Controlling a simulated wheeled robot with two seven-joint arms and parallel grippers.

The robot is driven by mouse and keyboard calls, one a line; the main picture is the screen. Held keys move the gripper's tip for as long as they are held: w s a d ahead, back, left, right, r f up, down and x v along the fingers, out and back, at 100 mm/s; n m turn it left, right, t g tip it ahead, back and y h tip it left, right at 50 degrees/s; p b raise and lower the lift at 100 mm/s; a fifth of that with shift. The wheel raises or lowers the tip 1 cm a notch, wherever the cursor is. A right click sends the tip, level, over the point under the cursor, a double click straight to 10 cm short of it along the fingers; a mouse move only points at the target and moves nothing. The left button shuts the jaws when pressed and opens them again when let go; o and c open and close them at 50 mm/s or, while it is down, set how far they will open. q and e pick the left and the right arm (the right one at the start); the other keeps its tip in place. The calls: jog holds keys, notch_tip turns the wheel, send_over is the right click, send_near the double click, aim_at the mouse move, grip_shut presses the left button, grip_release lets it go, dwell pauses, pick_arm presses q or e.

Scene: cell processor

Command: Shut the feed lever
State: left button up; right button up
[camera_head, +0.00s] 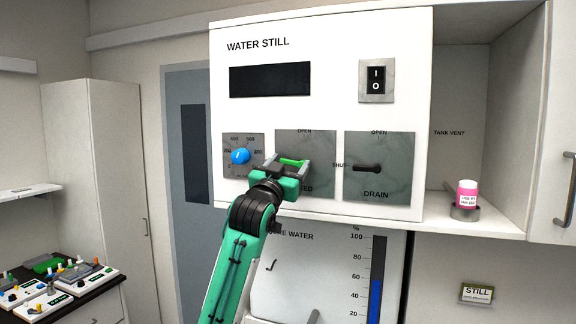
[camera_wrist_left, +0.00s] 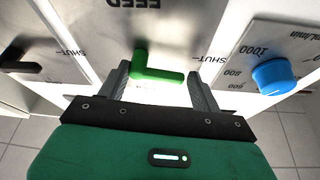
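The feed lever (camera_wrist_left: 158,76) is green and L-shaped on the grey FEED plate (camera_head: 319,160) of the white water still. In the wrist view, which is upside down, its handle lies roughly level and points right, toward a SHUT mark. In the head view a green part of the lever (camera_head: 293,162) shows between my fingers. My left gripper (camera_head: 288,164) is open at the plate, with one finger on each side of the lever in the wrist view (camera_wrist_left: 160,88). I see a gap at both fingers. The gripper hides part of the FEED plate. My right gripper is not in view.
The black drain lever (camera_head: 368,168) is on the plate to the right. A blue dial (camera_head: 240,156) is to the left. A power switch (camera_head: 376,81) is above. A pink bottle (camera_head: 467,193) stands in the open shelf at right.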

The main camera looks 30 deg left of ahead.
pick_arm(q)
jog(key=shift+d, duration=0.15)
jog(key=c, duration=0.5)
jog(key=shift+f+n+y+b, duration=0.2)
jog(key=shift+n+y+b, duration=0.2)
jog(key=shift+n+b, duration=0.1)
jog(key=shift+n+y+b, duration=0.35)
jog(key=shift+n+y, duration=0.05)
jog(key=shift+n, duration=0.5)
jog(key=o, duration=0.7)
jog(key=shift+o, duration=0.5)
jog(key=shift+s+a, duration=0.1)
jog(key=shift+a, duration=0.25)
jog(key=shift+d, duration=0.1)
jog(key=shift+d, duration=0.1)
